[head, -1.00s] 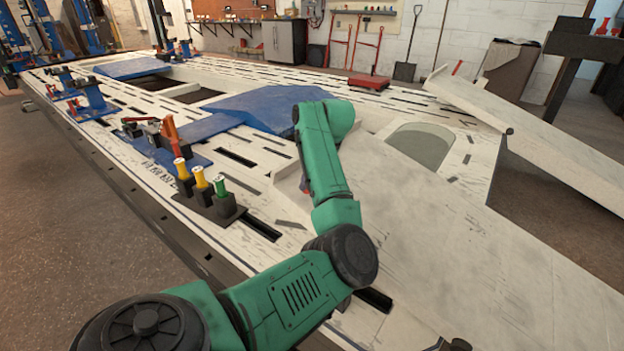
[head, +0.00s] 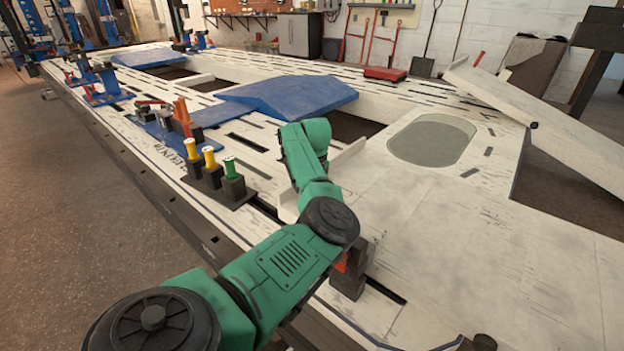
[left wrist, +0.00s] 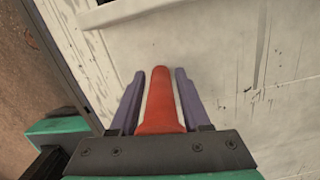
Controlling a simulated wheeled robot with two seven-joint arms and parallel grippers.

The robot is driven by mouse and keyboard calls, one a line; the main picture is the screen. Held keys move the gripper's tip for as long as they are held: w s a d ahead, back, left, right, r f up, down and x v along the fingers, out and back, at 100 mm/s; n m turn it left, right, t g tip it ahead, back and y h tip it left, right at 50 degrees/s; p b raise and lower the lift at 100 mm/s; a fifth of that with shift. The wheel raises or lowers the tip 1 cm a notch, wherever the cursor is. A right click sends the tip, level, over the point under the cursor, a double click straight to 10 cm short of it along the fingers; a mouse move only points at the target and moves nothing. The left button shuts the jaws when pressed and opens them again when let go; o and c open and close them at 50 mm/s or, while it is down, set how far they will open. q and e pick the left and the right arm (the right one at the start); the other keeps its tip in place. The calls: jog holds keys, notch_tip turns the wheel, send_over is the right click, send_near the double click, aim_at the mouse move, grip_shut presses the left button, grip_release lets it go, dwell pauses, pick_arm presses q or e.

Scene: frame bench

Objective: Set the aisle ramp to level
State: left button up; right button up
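The near white ramp panel (head: 470,250) fills the lower right of the head view and looks about flat with the bench deck. A red lever (left wrist: 160,105) shows in the left wrist view; its dark bracket (head: 349,281) stands at the bench's near edge in the head view, partly behind my arm. My left gripper (left wrist: 159,85) has one finger on each side of the red lever. Slim gaps show beside the lever, so the fingers look open around it. In the head view my left arm hides this gripper. My right gripper is not in view.
Yellow- and green-topped posts (head: 214,172) and a red-and-grey clamp (head: 180,115) stand left of my arm. A blue block (head: 287,95) lies beyond it. Another white ramp (head: 545,120) slopes down to the right.

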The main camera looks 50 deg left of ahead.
pick_arm(q)
jog(key=shift+o, duration=0.3)
jog(key=shift+s+f, duration=0.1)
jog(key=shift+s, duration=0.05)
jog(key=r, duration=0.2)
jog(key=r+p, duration=0.1)
jog(key=r, duration=0.1)
jog(key=r+p, duration=0.1)
jog(key=r, duration=0.2)
jog(key=shift+d, duration=0.25)
jog(key=r, duration=0.2)
jog(key=r+p, duration=0.1)
jog(key=r, duration=0.2)
jog(key=r+p, duration=0.1)
jog(key=r, duration=0.1)
jog(key=shift+d+r, duration=0.2)
jog(key=shift+d, duration=0.15)
jog(key=shift+r, duration=0.15)
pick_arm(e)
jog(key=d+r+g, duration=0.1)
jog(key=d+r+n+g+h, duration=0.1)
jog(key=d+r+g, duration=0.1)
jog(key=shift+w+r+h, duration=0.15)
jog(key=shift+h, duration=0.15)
